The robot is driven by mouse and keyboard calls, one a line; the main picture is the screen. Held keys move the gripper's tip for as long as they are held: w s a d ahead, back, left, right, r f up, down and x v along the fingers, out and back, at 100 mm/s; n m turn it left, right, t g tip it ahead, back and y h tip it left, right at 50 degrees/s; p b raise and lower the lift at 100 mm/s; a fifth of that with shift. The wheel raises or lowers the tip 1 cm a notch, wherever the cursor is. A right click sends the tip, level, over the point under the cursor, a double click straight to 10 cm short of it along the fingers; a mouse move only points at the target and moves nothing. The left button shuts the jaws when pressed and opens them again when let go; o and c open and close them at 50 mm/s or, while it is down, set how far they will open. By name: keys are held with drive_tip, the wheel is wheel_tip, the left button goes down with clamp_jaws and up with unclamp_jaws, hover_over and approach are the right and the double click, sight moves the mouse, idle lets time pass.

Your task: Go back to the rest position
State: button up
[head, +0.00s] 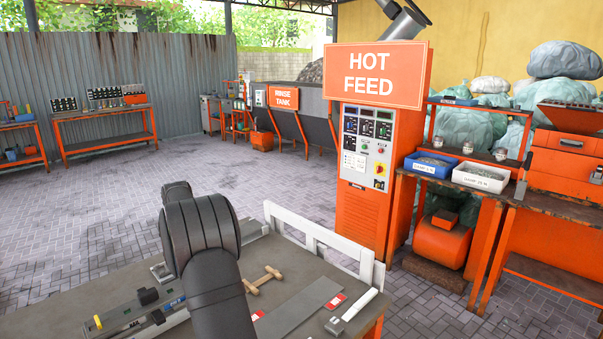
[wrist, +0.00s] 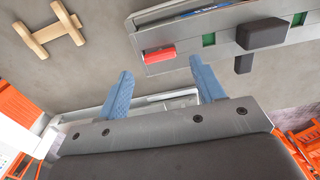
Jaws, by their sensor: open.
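My gripper (wrist: 163,77) shows in the wrist view as two blue fingers spread wide apart, with nothing between them. It is above the workbench (wrist: 105,60), apart from the things on it. In the head view my dark arm rises at the centre front over the workbench (head: 225,325), and the gripper is hidden behind it.
A grey fixture with black knobs (head: 140,312) lies at the bench's left; it shows upper right in the wrist view (wrist: 200,48). A wooden H-shaped piece (head: 263,279) and a grey plate (head: 303,306) lie right of my arm. A white rail (head: 318,238) edges the back.

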wheel_tip(320, 180, down, 4)
drive_tip(key=shift+r, duration=0.15)
idle(0.4)
